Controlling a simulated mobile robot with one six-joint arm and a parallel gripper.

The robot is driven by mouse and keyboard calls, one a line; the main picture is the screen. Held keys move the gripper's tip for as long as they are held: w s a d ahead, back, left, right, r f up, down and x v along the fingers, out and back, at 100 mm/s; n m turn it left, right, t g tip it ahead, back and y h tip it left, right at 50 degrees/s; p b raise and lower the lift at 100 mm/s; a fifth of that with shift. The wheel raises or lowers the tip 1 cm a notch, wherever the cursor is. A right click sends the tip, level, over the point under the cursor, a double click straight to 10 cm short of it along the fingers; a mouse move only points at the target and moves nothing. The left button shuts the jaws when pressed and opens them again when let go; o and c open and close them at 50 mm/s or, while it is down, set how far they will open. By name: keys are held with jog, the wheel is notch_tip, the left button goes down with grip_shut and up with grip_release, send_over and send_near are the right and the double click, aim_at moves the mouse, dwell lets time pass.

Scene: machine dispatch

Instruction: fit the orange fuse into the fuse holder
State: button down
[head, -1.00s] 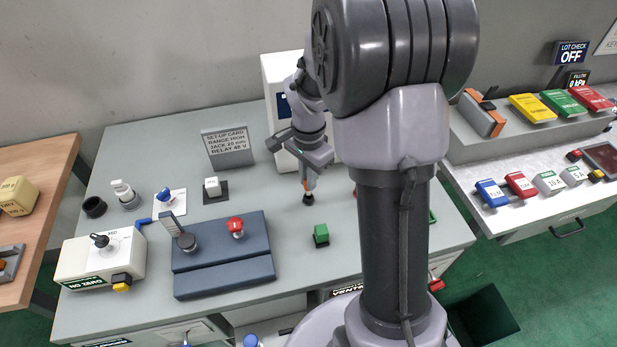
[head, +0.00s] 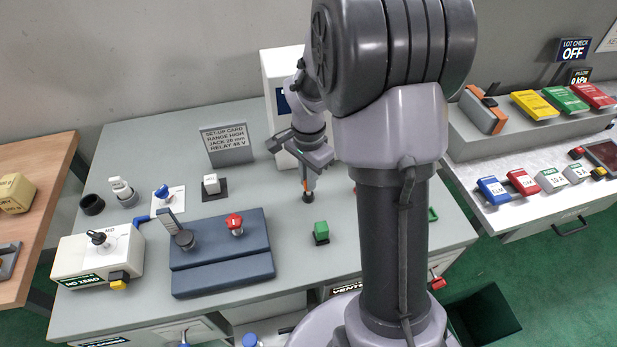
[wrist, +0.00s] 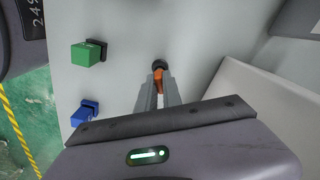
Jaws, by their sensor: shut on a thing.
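My gripper (head: 309,184) points down over the bench, with its fingers shut on the orange fuse. In the wrist view the orange fuse (wrist: 158,82) sticks out between the two fingertips (wrist: 160,92). A small dark round holder (head: 308,196) stands on the bench right below the fuse. It also shows in the wrist view as a black round piece (wrist: 159,65) at the fuse's far end. The fuse's lower end meets the holder in both views. I cannot tell how deep it sits, and the fingers hide part of the fuse.
A green block (head: 321,229) on a black base stands in front of the gripper; a blue block (wrist: 82,116) shows beside it in the wrist view. A white cabinet (head: 272,75) stands close behind. A blue stepped fixture (head: 222,270) lies left. Bare bench lies between.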

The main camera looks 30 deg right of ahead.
jog(key=shift+f, duration=0.4)
